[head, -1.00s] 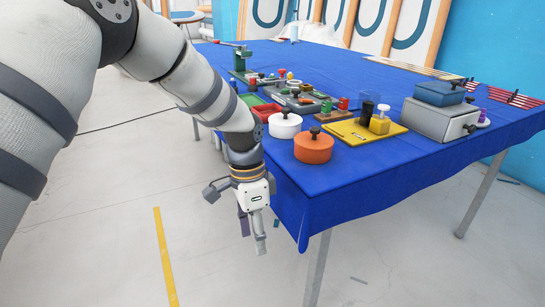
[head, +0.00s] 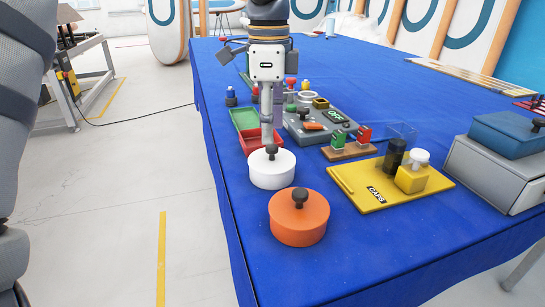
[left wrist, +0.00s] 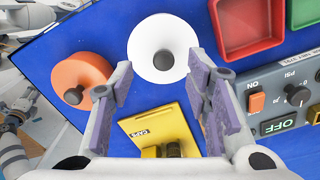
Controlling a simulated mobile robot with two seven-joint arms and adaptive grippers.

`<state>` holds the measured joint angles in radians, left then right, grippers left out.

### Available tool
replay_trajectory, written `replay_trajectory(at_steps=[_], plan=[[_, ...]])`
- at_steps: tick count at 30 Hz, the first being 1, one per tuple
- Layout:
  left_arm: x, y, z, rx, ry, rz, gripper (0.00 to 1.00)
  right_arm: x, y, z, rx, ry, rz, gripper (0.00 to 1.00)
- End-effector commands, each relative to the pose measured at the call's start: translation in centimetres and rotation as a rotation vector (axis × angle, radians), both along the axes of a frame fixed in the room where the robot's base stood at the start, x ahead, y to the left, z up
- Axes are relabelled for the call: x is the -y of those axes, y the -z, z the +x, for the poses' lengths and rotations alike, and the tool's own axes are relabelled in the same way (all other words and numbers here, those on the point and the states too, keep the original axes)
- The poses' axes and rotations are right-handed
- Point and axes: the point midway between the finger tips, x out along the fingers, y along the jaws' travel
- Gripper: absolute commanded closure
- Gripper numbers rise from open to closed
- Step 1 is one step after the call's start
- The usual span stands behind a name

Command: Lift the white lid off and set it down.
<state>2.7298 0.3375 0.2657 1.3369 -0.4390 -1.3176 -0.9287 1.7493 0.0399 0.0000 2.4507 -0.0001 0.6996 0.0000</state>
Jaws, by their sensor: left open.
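The white lid (head: 271,163) is on a round white pot with a dark knob on top, near the left edge of the blue table. It also shows in the left wrist view (left wrist: 150,35), top centre, beyond my fingertips. My left gripper (head: 267,140) is open and empty, pointing down above and just behind the lid in the head view. In the left wrist view its two purple-padded fingers (left wrist: 162,80) are spread apart with the lid's knob between and ahead of them, not touched. My right gripper is not in view.
An orange lidded pot (head: 299,222) stands close in front of the white one. Red and green trays (head: 246,118), a grey switch panel (head: 315,130) and a yellow board (head: 372,200) crowd the right and back. A grey box (head: 490,170) stands far right. The table's left edge is near.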

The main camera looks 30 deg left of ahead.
Motion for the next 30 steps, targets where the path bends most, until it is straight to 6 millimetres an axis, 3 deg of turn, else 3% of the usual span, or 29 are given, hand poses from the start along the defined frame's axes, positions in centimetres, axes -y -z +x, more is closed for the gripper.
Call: replay_trajectory(at_steps=[7,15,16,21,22,30], plan=[[0.2,4.4,0.3,-0.001,0.001,-0.002,0.56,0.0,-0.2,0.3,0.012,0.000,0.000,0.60],[0.2,5.4,0.4,0.002,0.001,0.000,0.56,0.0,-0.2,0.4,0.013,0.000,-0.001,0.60],[0.2,5.4,0.4,0.001,0.000,0.000,0.58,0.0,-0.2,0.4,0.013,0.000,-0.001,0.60],[0.2,5.3,0.4,0.001,0.000,0.000,0.97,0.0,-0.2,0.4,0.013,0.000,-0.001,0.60],[0.2,5.3,0.4,0.001,0.000,0.000,1.00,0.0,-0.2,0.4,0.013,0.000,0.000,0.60],[0.2,5.3,0.4,0.001,0.000,0.000,1.00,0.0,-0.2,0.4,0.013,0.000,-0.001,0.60]])
